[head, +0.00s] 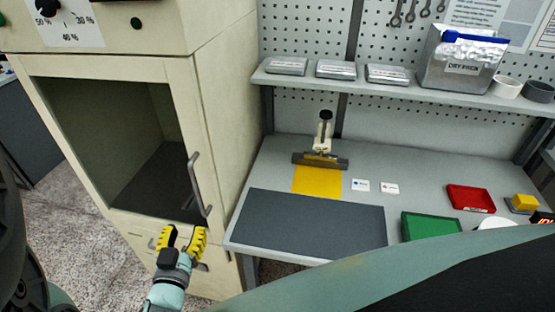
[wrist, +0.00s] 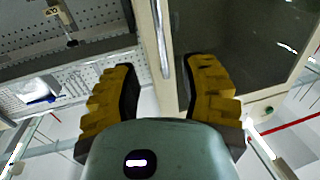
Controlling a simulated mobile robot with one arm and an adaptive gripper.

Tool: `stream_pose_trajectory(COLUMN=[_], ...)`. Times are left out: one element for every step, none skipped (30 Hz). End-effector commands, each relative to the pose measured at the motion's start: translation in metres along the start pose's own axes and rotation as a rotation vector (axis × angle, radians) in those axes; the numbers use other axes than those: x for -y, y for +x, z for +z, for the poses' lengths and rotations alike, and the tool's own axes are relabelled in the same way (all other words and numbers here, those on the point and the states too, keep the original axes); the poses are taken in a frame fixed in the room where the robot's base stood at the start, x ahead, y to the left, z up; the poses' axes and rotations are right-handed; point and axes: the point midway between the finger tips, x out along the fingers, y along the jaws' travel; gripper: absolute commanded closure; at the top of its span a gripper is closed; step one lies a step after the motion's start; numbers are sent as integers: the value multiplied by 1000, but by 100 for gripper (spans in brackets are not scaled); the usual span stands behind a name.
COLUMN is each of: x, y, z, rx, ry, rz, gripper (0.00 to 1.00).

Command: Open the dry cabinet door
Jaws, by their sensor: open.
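The dry cabinet (head: 225,110) is cream coloured and stands at the left in the head view. Its door (head: 188,100) has a dark window and looks shut. A grey vertical bar handle (head: 198,185) is on the door's right side. My gripper (head: 183,238) has yellow ribbed fingers and is open and empty, in front of the cabinet just below the handle's lower end. In the wrist view the handle (wrist: 162,40) runs between the directions of the two open fingers (wrist: 160,85), beyond their tips. I cannot tell the exact gap to it.
A grey workbench (head: 300,160) adjoins the cabinet on the right, with a dark mat (head: 310,222), a green tray (head: 430,227) and a red tray (head: 470,198). A shelf (head: 400,92) holds a DRY PACK bag (head: 460,62). A lower drawer front (head: 135,240) lies below the door.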

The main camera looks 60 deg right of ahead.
Motion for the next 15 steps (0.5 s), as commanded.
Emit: stream_pose_trajectory(x=[-1,-1,-1,-1,-1,-1,-1,-1,-1,-2,-2,-2,-2,-1,-2], y=[12,18,27,34,40,48,54,61,70,76,81,88,93,98,104], z=[1,1,0,0,0,0,1,2,0,0,0,2,2,2,1], rx=[-4,-4,-6,-8,-9,-7,-6,-6,-8,-10,-10,-7,-6,-5,-5], ry=[1,1,0,0,1,2,1,1,2,2,2,2,3,3,2], rz=[4,5,5,5,5,5,5,5,6,6,6,6,6,5,5], gripper=[57,57,57,57,57,57,57,57,57,57,57,57,57,57,57])
